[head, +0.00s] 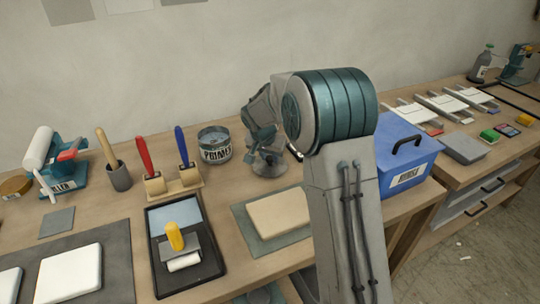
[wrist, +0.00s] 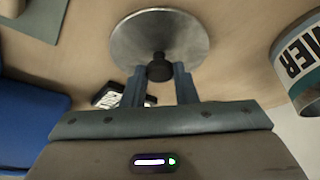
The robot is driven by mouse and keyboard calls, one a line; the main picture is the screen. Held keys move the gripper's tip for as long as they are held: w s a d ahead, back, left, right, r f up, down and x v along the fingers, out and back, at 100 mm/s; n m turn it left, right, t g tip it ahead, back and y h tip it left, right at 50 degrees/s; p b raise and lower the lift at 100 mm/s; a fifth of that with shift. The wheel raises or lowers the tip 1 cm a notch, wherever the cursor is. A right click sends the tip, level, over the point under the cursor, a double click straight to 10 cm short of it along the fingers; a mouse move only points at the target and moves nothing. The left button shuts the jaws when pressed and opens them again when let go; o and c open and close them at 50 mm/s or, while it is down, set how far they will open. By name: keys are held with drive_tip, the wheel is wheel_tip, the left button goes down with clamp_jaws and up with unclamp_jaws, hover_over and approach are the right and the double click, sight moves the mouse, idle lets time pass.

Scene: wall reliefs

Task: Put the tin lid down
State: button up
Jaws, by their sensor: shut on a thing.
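The tin lid (wrist: 160,32) is a round grey metal disc with a black knob (wrist: 160,68). My gripper (wrist: 160,85) is shut on the knob, with one blue finger on each side in the wrist view. In the head view my gripper (head: 264,142) points down over the lid (head: 270,170), which lies flat at or just above the wooden bench; I cannot tell if it touches. The primer tin (head: 214,144) stands upright just left of the lid, its top open. It also shows at the right of the wrist view (wrist: 303,65).
A tan block (head: 280,214) on a green mat lies in front of the lid. A blue box (head: 406,160) stands to the right. A black paint tray (head: 184,250) lies front left.

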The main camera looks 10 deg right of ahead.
drive_tip(key=shift+f, duration=0.2)
drive_tip(key=o, duration=1)
drive_tip(key=shift+r, duration=0.1)
drive_tip(key=shift+r, duration=0.2)
drive_tip(key=v, duration=1.1)
drive_tip(key=s+d+n, duration=0.2)
drive_tip(key=s, duration=0.8)
drive_tip(key=s+d+f+n+y, duration=0.1)
drive_tip(key=s+d, duration=0.1)
drive_tip(key=s, duration=0.9)
drive_tip(key=s+d+f+n+g+y, duration=0.1)
drive_tip(key=s+d+n, duration=0.1)
drive_tip(key=s, duration=0.8)
drive_tip(key=shift+s+d+n, duration=0.15)
drive_tip(key=shift+d+n, duration=0.05)
drive_tip(key=shift+n, duration=0.1)
